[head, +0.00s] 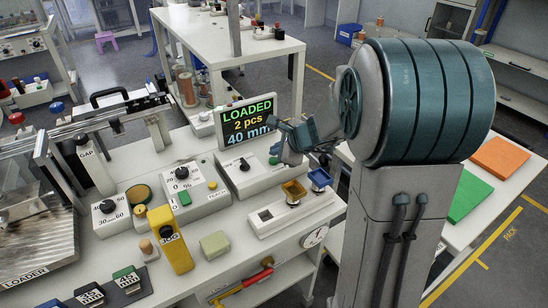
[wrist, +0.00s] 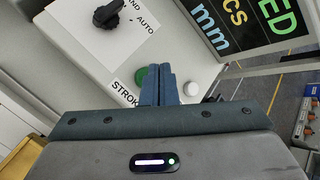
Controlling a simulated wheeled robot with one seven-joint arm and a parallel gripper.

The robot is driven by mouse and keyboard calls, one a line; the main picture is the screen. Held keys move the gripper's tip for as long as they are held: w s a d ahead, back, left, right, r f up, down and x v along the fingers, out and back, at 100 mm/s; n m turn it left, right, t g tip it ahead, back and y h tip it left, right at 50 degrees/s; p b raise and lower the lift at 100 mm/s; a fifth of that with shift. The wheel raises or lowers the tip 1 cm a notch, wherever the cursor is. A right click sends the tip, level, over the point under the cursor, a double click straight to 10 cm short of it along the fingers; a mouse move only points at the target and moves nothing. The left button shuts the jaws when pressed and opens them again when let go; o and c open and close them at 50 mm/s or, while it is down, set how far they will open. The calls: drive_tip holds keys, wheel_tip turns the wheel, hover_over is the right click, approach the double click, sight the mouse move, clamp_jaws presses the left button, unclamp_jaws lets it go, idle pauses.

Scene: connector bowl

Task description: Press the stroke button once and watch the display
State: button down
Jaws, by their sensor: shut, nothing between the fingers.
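The display (head: 247,122) stands at the back of the bench and reads "LOADED", "2 pcs", "40 mm". Part of it also shows at the upper right of the wrist view (wrist: 235,22). The light control box (head: 240,180) in front of it carries a black knob. In the wrist view, the green stroke button (wrist: 140,76) sits above a partly covered "STROK" label, beside my shut, empty gripper (wrist: 161,70). The fingers hide part of the button and label; I cannot tell whether they touch it. In the head view, my gripper (head: 284,148) is over the box's right end.
A white round button or lamp (wrist: 191,88) is just right of my fingers. Another box with a green button (head: 184,198) is to the left.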

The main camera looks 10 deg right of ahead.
wheel_tip(320, 180, up, 5)
drive_tip(key=p, duration=0.4)
idle(0.9)
drive_tip(key=s+a+r+n+g+h+p, duration=0.1)
drive_tip(key=s+a+r+n+g+p, duration=0.15)
drive_tip(key=s+n, duration=0.55)
drive_tip(key=s+a+r+n+g+p, duration=0.1)
drive_tip(key=s+a+r+n+g, duration=0.15)
drive_tip(key=s+n, duration=0.55)
drive_tip(key=s+d+r+n+h, duration=0.1)
drive_tip(key=s+d+n+h, duration=0.2)
drive_tip(key=s, duration=0.7)
drive_tip(key=shift+s+d+r+n+h+p, duration=0.25)
drive_tip(key=shift+d+n+h+p, duration=0.1)
drive_tip(key=shift+d+n, duration=0.45)
drive_tip(key=shift+a, duration=0.15)
idle(2.9)
